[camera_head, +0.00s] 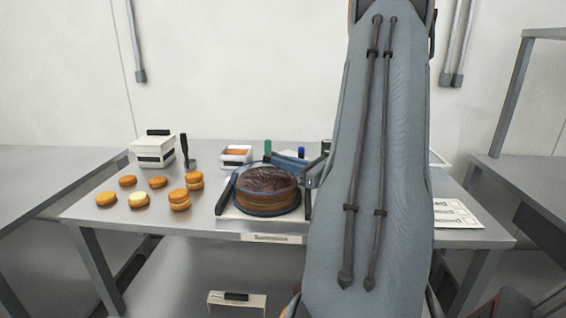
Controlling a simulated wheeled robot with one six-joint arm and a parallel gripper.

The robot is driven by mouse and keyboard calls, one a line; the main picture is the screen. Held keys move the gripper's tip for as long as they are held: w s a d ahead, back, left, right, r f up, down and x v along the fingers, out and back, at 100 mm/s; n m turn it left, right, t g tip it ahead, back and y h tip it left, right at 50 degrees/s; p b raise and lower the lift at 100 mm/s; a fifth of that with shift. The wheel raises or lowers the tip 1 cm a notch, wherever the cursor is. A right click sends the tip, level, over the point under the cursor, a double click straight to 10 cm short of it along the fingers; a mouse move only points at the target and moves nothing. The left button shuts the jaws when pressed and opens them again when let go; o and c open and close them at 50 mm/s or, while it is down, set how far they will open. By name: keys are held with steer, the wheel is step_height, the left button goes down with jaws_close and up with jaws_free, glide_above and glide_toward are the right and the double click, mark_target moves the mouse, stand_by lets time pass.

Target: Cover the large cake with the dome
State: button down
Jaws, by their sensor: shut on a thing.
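The large cake (266,199), round with a dark top and brown layers, sits on a pale board (237,219) near the table's front. A clear dome (268,170) with thin bluish edges appears to be around it, its lower edge ringing the cake's base. I cannot tell whether that edge rests on the board. My gripper (265,207) has one dark finger on the left of the dome and one on the right, shut on the dome. My arm comes in from the right and hides part of the table.
Several small round cakes (137,199) lie on the left of the metal table (85,209). Behind them stand a white box (152,151), a dark-handled tool (184,150) and a small tray (236,155). A printed sheet (456,213) lies at right. Another box (237,304) is below.

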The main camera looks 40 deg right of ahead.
steer(key=shift+f, duration=0.1)
steer(key=c, duration=1.1)
jaws_free()
steer(key=shift+r+p, duration=2.3)
steer(key=shift+r, duration=1.25)
